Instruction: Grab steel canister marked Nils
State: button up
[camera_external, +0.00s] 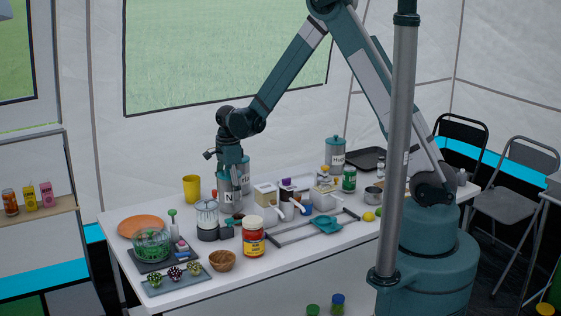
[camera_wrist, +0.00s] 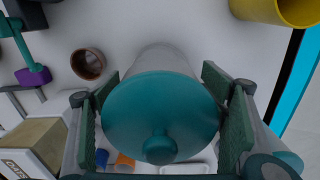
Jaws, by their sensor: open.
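A steel canister (camera_external: 229,196) with a label starting with "N" stands upright on the table; the rest of its label cannot be read. In the wrist view, a round teal lid with a knob (camera_wrist: 160,105) sits between the two fingers of my open gripper (camera_wrist: 163,118). It appears to be the lid of the N canister. The fingers are close on both sides of the lid; whether they touch it cannot be told.
Another, teal-lidded canister (camera_external: 335,152) is at the back right. A yellow cup (camera_external: 192,189) stands left, a glass-and-dark jar (camera_external: 207,214) in front, a cream box (camera_external: 265,195) right. The table is crowded.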

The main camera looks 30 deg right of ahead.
aim_at(229, 168)
jog(key=c, duration=1.2)
jog(key=shift+r, duration=0.15)
jog(key=shift+r+p, duration=0.45)
jog(key=shift+r, duration=4.4)
